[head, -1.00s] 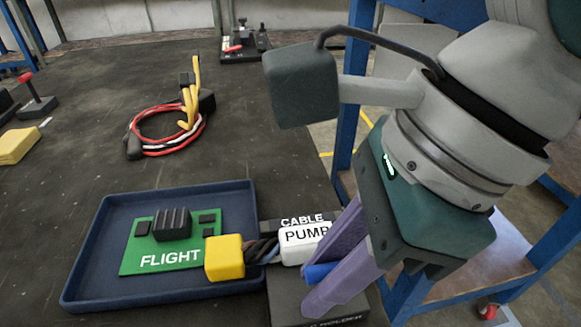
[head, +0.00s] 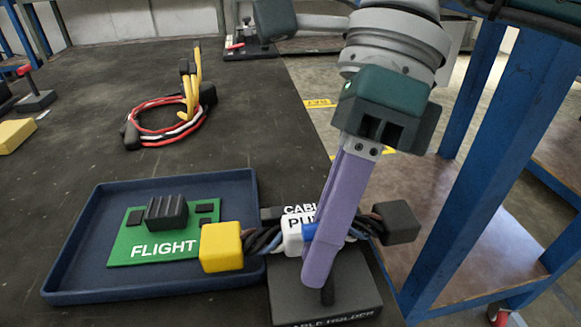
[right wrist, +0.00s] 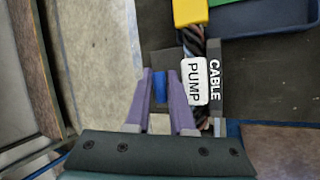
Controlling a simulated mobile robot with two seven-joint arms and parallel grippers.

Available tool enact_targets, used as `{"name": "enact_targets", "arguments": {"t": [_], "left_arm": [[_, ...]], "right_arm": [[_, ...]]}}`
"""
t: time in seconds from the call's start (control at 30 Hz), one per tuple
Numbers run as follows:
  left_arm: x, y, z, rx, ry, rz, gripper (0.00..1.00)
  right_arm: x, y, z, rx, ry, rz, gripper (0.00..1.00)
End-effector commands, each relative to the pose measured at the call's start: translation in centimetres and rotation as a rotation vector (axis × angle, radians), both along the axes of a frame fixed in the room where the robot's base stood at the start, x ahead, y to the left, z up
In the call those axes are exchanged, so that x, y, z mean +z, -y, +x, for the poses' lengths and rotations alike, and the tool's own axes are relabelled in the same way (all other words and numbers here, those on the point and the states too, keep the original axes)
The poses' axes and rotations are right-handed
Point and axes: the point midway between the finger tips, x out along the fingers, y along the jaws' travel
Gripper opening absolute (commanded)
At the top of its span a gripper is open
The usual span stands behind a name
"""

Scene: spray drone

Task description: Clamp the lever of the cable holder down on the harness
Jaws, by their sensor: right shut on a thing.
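The cable holder (head: 345,300) is a dark block at the front edge of the table. The harness (head: 268,240), a bundle of dark and blue wires, crosses it, with a yellow connector (head: 222,247) at the left, a white PUMP label (head: 293,236) and a dark connector (head: 398,222) at the right. The blue lever grip (head: 309,232) lies beside the label. My right gripper (head: 318,275) points down over the holder with purple fingers. In the right wrist view the blue grip (right wrist: 160,90) sits between the fingers. The fingers partly hide the lever and harness.
A blue tray (head: 75,270) with the green FLIGHT board (head: 125,250) stands at the left of the holder. A coiled red, white and black cable (head: 165,142) lies farther back. The middle of the table is clear. A blue frame (head: 490,150) stands at the right.

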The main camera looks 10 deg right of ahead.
Motion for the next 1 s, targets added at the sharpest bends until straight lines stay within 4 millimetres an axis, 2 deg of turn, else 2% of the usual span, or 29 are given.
{"name": "enact_targets", "arguments": {"t": [0.33,0.37,0.57,1.0], "left_arm": [[-0.13,0.2,0.02,0.005,0.0,-0.008,0.47],[-0.13,0.22,0.02,0.006,0.0,-0.008,0.47],[-0.12,0.26,0.02,0.006,0.001,-0.01,0.47],[-0.15,0.17,0.03,0.004,0.001,-0.007,0.47]], "right_arm": [[0.04,0.03,0.05,-0.002,-0.016,0.0,0.0],[0.04,0.02,0.05,-0.002,-0.016,0.0,0.23],[0.03,0.02,0.06,-0.002,-0.015,0.0,0.45],[-0.07,0.07,0.12,-0.003,-0.012,-0.002,0.46]]}}
